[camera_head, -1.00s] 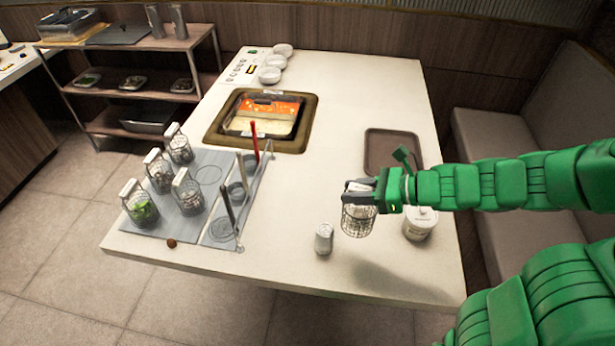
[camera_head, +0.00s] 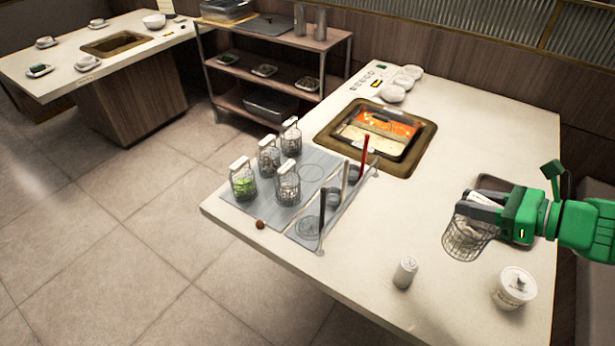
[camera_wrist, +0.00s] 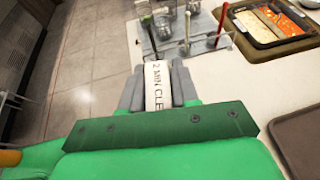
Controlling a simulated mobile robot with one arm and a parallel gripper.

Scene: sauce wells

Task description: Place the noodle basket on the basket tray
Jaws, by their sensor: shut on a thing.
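My gripper (camera_head: 480,208) is shut on the white handle of a wire noodle basket (camera_head: 468,240). The basket hangs upright above the right part of the table and looks empty. In the wrist view my gripper (camera_wrist: 158,88) grips the handle (camera_wrist: 158,84), with lettering starting "2 MIN CLE"; the mesh is hidden there. The grey basket tray (camera_head: 262,206) lies at the table's left corner, well left of my gripper. Several other baskets with white handles stand on it, one holding greens (camera_head: 243,184). An empty ring outline (camera_head: 311,172) shows beside them.
Upright utensils, one with a red handle (camera_head: 363,158), stand along the tray's right side. A hot pot (camera_head: 378,130) is sunk behind. A shaker (camera_head: 405,272) and a white lidded pot (camera_head: 514,288) stand in front of the held basket. A brown ball (camera_head: 260,224) lies at the table edge.

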